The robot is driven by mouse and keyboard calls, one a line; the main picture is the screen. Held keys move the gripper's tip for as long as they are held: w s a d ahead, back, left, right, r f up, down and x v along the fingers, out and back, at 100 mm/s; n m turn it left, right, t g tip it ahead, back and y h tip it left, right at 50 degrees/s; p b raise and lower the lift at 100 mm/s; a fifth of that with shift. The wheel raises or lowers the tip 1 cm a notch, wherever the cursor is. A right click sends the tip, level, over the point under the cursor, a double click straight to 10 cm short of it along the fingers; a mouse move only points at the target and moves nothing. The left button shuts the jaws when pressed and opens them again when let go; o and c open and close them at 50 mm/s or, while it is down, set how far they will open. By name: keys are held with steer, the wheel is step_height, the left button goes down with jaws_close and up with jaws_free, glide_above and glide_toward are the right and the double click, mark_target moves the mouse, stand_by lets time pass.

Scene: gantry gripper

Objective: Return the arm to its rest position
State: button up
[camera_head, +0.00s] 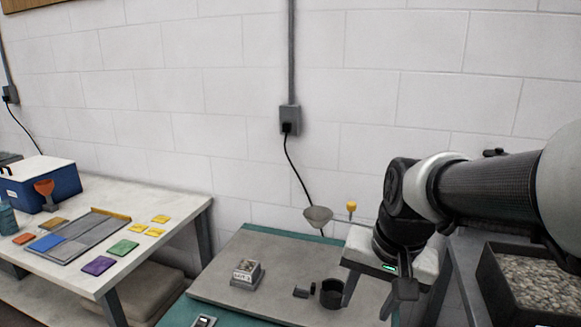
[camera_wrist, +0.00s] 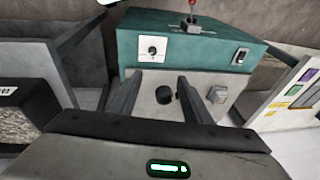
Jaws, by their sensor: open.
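My arm reaches in from the right in the head view, bent at a dark joint, with its hand low over the right part of a grey-topped teal bench unit. My gripper (camera_head: 370,300) points downward with its two fingers spread and nothing between them. In the wrist view my gripper (camera_wrist: 160,82) shows two dark fingers apart. A dark round cup (camera_wrist: 166,96) appears beyond and between them, apart from the fingers. In the head view the black cup (camera_head: 331,294) stands just left of the fingers.
A small labelled box (camera_head: 246,274) sits left on the grey top (camera_head: 215,285). A grey funnel (camera_head: 318,215) and yellow knob (camera_head: 351,207) stand at its back. A bin of gravel (camera_head: 535,280) is at right. A white table (camera_head: 150,200) with coloured cards stands left.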

steer(key=s+r+n+t+h, duration=0.1)
steer(key=s+r+n+t, duration=0.25)
steer(key=s, duration=0.55)
step_height(320, 180, up, 15)
steer(key=p, duration=1.4)
steer(key=shift+d+f+g, duration=0.2)
steer(key=shift+d+g, duration=0.1)
steer(key=shift+g, duration=0.15)
steer(key=shift+s+n, duration=0.1)
steer(key=shift+n, duration=0.15)
